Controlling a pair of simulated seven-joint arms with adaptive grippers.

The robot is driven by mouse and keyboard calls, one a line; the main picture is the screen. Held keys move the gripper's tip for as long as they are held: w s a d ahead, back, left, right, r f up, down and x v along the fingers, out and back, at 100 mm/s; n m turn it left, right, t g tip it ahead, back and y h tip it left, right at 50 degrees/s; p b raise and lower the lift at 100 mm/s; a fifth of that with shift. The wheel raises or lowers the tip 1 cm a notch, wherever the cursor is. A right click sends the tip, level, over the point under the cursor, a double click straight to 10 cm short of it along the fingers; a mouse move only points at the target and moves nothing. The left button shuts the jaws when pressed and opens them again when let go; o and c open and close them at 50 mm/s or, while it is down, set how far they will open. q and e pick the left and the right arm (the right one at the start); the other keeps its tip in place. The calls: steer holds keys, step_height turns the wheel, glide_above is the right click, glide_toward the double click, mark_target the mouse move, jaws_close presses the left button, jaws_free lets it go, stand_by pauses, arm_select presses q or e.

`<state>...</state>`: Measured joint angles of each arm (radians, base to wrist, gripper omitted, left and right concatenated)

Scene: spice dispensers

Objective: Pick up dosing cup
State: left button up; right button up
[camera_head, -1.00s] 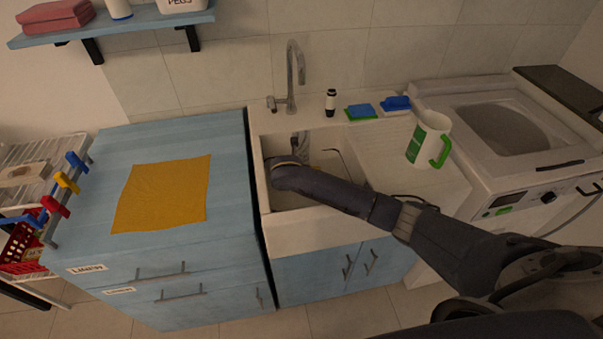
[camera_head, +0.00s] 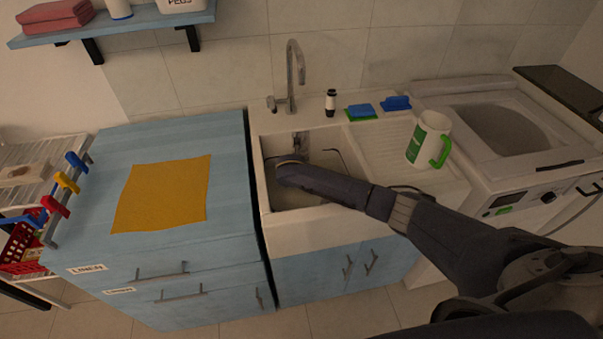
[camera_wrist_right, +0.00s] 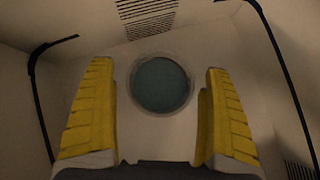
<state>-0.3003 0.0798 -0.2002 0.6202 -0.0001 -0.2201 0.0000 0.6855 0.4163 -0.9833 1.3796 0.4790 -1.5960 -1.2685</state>
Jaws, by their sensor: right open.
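A round cup-like thing (camera_wrist_right: 161,83) with a pale translucent rim and a grey-green inside shows from above in the right wrist view. It looks like the dosing cup, though I cannot be sure. My right gripper (camera_wrist_right: 160,95) has yellow ridged fingers spread apart on either side of it. Gaps show between the fingers and the rim, and I cannot tell the height between them. In the head view my right arm reaches into the sink (camera_head: 300,237), and its wrist hides the gripper and the cup. My left gripper is not in view.
A faucet (camera_head: 291,80) rises behind the sink. Dark bent rods (camera_wrist_right: 40,110) lie around the basin. A white jug with a green handle (camera_head: 428,140) stands right of the sink, near blue and green sponges (camera_head: 361,111). A yellow cloth (camera_head: 162,195) lies on the blue cabinet.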

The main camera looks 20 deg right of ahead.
steer(key=shift+c, duration=0.2)
steer(key=c, duration=1.6)
steer(key=shift+r, duration=0.25)
